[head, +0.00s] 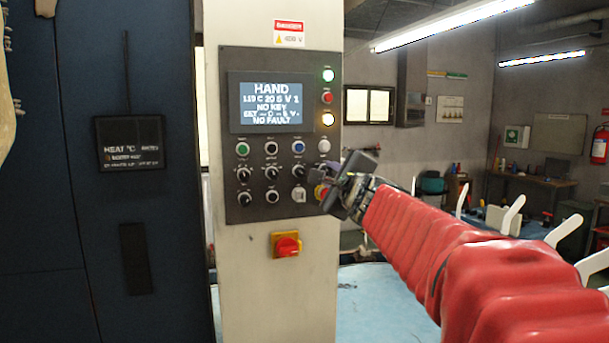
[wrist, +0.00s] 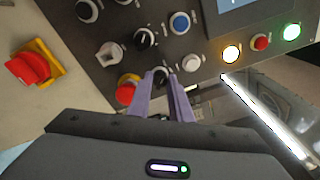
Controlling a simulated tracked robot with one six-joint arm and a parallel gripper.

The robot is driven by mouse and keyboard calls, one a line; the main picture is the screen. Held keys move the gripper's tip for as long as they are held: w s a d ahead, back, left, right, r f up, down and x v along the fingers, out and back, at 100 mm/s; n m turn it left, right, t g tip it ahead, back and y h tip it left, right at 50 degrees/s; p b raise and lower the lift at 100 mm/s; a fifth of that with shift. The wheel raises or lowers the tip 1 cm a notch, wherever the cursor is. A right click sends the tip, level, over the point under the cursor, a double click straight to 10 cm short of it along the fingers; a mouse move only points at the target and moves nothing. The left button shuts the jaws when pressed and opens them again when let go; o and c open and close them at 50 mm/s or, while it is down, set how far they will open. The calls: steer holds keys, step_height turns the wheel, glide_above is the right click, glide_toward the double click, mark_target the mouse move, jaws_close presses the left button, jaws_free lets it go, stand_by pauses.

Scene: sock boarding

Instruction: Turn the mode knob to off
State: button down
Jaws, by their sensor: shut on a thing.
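My gripper (head: 319,176) reaches in from the right to the panel's right edge. In the wrist view my gripper's two purple fingers (wrist: 167,82) are shut on a black knob (wrist: 161,72) at the right end of the knob row. That knob lies between a white button (wrist: 190,62) and a red emergency stop (wrist: 127,90). The fingers and arm hide it in the head view. Its label and pointer are too small or hidden to read, so its setting is unclear.
Another black knob (wrist: 145,38) and a key switch (wrist: 108,55) sit close beside the fingers. A red rotary switch (head: 287,245) on a yellow plate is below the panel. A dark blue cabinet (head: 100,240) stands left. Lit lamps line the panel's upper right.

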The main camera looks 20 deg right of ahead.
steer(key=shift+f+m, duration=0.2)
steer(key=shift+m, duration=0.3)
steer(key=shift+w+d+f+m, duration=0.1)
steer(key=shift+m, duration=1.8)
steer(key=shift+m+g, duration=0.4)
steer(key=shift+m, duration=1.4)
steer(key=c, duration=1.9)
jaws_free()
steer(key=shift+c, duration=0.2)
steer(key=o, duration=0.3)
steer(key=shift+r, duration=0.2)
steer(key=shift+r, duration=0.1)
